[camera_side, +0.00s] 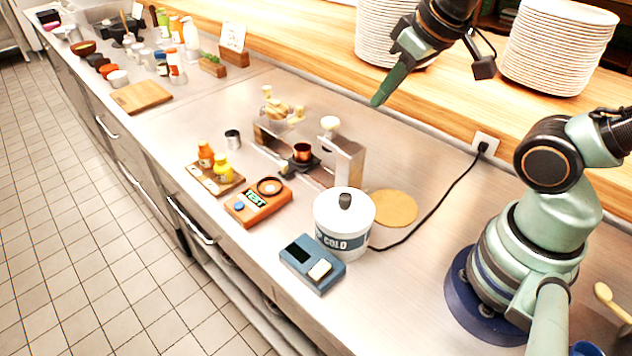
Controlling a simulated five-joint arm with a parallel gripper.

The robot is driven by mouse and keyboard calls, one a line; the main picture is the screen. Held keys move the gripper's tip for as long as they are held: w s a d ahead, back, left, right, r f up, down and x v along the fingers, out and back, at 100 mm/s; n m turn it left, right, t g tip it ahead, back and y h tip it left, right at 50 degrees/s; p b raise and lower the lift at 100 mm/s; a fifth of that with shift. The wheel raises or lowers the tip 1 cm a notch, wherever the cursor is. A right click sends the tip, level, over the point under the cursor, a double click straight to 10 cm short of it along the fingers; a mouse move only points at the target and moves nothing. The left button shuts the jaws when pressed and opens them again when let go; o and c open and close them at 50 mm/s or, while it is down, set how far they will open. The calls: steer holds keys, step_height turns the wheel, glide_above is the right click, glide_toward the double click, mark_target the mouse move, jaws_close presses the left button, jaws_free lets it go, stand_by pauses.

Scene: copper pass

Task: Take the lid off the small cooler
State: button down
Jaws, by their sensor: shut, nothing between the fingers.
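The small cooler (344,243) is a white tub with a dark band reading "COLD", standing on the steel counter. Its white lid (327,204) is on top, with a dark knob (345,200) in the middle. My gripper (379,101) is shut and empty. It is raised well above the counter, up and to the right of the cooler in the picture, with its green fingers pointing down to the left. It is apart from the lid.
A round cork mat (394,208) lies bare beside the cooler. A blue device (312,264) and an orange scale (258,203) sit in front and to the left. A metal stand (343,160) is behind. A black cable (432,212) runs along the counter. Plate stacks (558,45) stand on the shelf.

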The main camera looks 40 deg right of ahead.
steer(key=c, duration=1.5)
jaws_free()
steer(key=shift+c, duration=0.2)
steer(key=o, duration=0.9)
steer(key=shift+o, duration=0.2)
steer(key=m+g, duration=0.6)
steer(key=m, duration=0.3)
glide_above(345, 196)
step_height(345, 196, down, 2)
steer(key=f, duration=0.7)
steer(key=shift+d, duration=0.3)
steer(key=shift+a+f, duration=0.15)
steer(key=shift+f, duration=1.25)
steer(key=shift+a+f, duration=0.1)
steer(key=shift+f, duration=1.25)
